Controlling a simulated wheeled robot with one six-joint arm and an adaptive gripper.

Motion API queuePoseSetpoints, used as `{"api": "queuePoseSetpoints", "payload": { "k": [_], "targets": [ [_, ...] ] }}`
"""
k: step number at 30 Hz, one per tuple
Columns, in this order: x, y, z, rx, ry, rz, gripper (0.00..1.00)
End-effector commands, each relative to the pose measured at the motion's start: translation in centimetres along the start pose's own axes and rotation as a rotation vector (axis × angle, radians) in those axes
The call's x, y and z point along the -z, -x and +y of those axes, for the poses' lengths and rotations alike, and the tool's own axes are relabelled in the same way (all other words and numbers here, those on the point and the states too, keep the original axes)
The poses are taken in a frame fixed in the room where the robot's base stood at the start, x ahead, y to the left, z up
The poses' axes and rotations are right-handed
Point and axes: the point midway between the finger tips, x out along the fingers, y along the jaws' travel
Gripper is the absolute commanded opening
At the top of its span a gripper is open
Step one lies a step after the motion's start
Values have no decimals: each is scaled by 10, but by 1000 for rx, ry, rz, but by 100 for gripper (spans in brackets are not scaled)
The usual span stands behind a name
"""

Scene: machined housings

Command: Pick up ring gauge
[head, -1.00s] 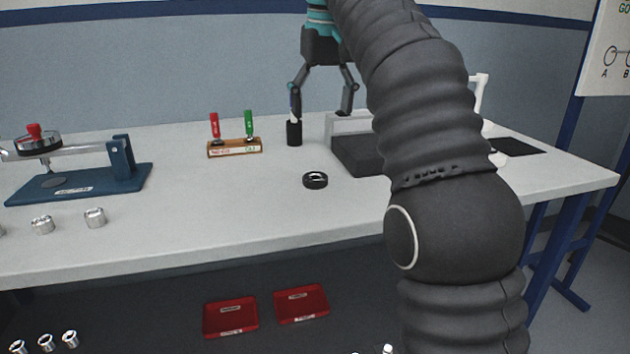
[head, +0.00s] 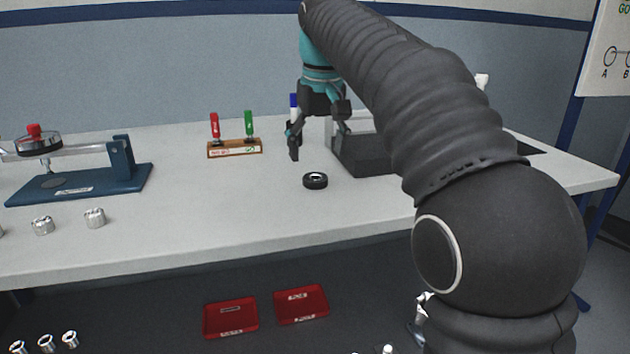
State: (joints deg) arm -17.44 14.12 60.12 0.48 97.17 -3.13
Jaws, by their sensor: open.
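The ring gauge (head: 315,181) is a small black ring with a bright bore, lying flat on the white bench (head: 200,215) near its middle. My gripper (head: 318,150) is open and empty. Its fingers point down, above and slightly behind the ring gauge, apart from it. The left finger hangs just up and left of the ring. The right fingertip is partly lost against the dark block behind it.
A dark grey block (head: 362,155) stands close behind and right of the ring. A wooden stand (head: 235,149) with red and green plug gauges is at left. A blue fixture (head: 85,182) and metal parts (head: 95,218) lie farther left. Red trays (head: 231,318) sit below.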

Motion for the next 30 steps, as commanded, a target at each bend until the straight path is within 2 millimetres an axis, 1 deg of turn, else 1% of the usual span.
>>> {"api": "queuePoseSetpoints", "payload": {
  "k": [4,9,13,16,22,23,24,26,27,29,30],
  "targets": [
    [-1,-10,0,0,0,-2,80],
    [-1,-35,-1,0,0,-3,80],
    [-1,-48,-1,0,0,-1,80],
    [-1,-52,-1,0,0,-1,80],
    [0,-53,-1,0,0,0,80],
    [0,-53,-1,0,0,0,75],
    [0,-53,-1,0,0,0,65],
    [0,-53,-1,0,0,0,50],
    [0,-53,-1,0,0,0,40],
    [0,-53,-1,0,0,0,25],
    [0,-53,-1,0,0,0,15]
  ]
}}
